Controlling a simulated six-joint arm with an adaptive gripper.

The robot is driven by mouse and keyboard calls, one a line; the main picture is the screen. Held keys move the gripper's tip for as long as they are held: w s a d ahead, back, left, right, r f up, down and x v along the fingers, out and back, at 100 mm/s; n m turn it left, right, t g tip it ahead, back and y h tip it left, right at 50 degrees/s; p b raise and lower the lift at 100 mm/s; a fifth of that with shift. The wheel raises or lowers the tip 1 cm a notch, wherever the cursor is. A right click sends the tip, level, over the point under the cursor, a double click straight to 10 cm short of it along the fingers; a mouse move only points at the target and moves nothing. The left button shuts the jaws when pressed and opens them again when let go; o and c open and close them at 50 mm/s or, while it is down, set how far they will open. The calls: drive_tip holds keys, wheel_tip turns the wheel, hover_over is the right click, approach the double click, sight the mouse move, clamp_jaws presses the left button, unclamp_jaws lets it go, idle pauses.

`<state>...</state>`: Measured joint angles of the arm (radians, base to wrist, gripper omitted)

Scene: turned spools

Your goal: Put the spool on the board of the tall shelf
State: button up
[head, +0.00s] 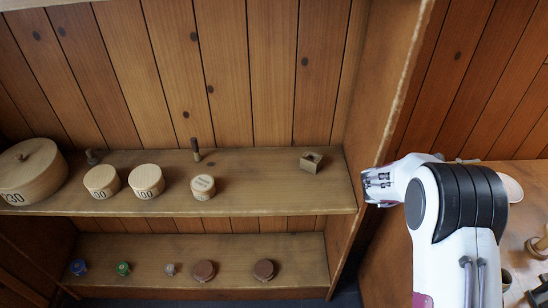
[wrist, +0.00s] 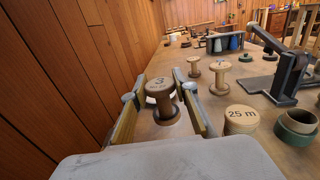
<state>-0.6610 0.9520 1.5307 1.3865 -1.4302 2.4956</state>
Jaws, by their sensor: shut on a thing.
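In the wrist view, a dark brown turned spool (wrist: 162,104) marked 3 stands between the two fingers of my gripper (wrist: 160,94). I cannot tell whether the spool's base touches the bench. In the head view, my arm is to the right of the tall shelf (head: 372,95); it hides the fingers and the held spool. The shelf has an upper board (head: 255,185) and a lower board (head: 225,265).
Round boxes (head: 28,178) and a small square block (head: 311,161) stand on the upper board, with bare room between. Lidded pieces (head: 204,270) line the lower board. Near my gripper are pale spools (wrist: 218,72), a cylinder marked 25 m (wrist: 240,122) and a green ring (wrist: 297,128).

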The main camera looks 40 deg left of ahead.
drive_tip(key=s+a+f+n+t+y, duration=0.2)
drive_tip(key=s+a+n+t+y, duration=0.15)
drive_tip(key=s+a, duration=1.4)
drive_tip(key=s+a+f+n+g+y, duration=0.1)
drive_tip(key=s+a+n+y, duration=0.1)
drive_tip(key=a+n+y, duration=0.3)
drive_tip(key=s+a+f+n+g+y, duration=0.1)
drive_tip(key=a+n+y, duration=0.5)
drive_tip(key=a, duration=1.8)
drive_tip(key=s+f+y, duration=0.1)
drive_tip(key=s+y, duration=0.1)
drive_tip(key=y, duration=0.4)
drive_tip(key=shift+a+y, duration=0.2)
drive_tip(key=shift+y, duration=0.15)
drive_tip(key=shift+w+f+g, duration=0.1)
drive_tip(key=shift+g, duration=0.15)
drive_tip(key=shift+f, duration=3.1)
drive_tip(key=shift+f, duration=1.9)
drive_tip(key=shift+f, duration=0.15)
drive_tip(key=o, duration=0.9)
